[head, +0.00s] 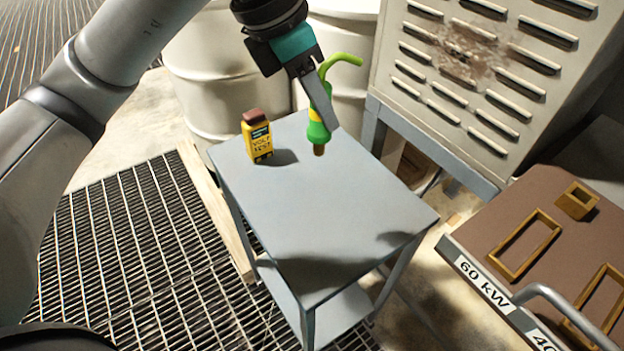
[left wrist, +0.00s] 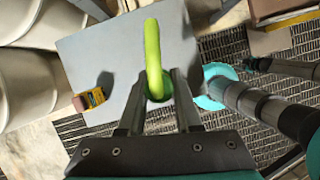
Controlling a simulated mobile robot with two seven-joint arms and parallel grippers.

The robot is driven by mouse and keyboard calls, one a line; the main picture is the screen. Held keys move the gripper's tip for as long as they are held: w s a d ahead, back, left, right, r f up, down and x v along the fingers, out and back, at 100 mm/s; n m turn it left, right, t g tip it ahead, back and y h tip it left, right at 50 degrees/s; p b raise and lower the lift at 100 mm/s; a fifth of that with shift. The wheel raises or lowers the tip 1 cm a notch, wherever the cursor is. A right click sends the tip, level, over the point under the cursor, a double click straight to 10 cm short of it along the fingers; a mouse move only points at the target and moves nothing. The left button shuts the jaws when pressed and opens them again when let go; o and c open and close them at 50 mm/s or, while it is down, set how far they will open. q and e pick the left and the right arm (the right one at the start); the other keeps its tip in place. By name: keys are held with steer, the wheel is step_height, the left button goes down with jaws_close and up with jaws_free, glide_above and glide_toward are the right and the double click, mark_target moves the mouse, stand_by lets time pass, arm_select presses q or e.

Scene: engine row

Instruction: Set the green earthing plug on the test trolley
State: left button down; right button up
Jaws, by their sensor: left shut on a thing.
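The green earthing plug (head: 318,126) has a yellow band, a brown tip pointing down and a bright green curved tail. My left gripper (head: 322,112) is shut on it and holds it upright over the back part of the grey test trolley (head: 330,215). Whether the tip touches the trolley top is hard to tell. In the left wrist view the plug's curved tail (left wrist: 153,60) rises between the two fingers (left wrist: 157,92), with the trolley top (left wrist: 90,55) below. My right gripper does not show clearly in the head view.
A yellow volt tester (head: 257,138) stands on the trolley's back left corner, also seen in the left wrist view (left wrist: 92,98). Pale drums (head: 215,70) and a louvred cabinet (head: 470,80) stand behind. A brown-topped bench (head: 530,205) with frames is at right. The trolley's front is clear.

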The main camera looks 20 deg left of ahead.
arm_select(q)
steer(key=shift+w+d+r+n+t+y, duration=0.15)
steer(key=shift+r+n+t+y, duration=0.25)
steer(key=shift+n, duration=0.7)
steer(key=shift+f, duration=0.3)
step_height(320, 180, down, 19)
steer(key=b, duration=0.4)
steer(key=shift+f, duration=0.2)
steer(key=c, duration=0.6)
jaws_free()
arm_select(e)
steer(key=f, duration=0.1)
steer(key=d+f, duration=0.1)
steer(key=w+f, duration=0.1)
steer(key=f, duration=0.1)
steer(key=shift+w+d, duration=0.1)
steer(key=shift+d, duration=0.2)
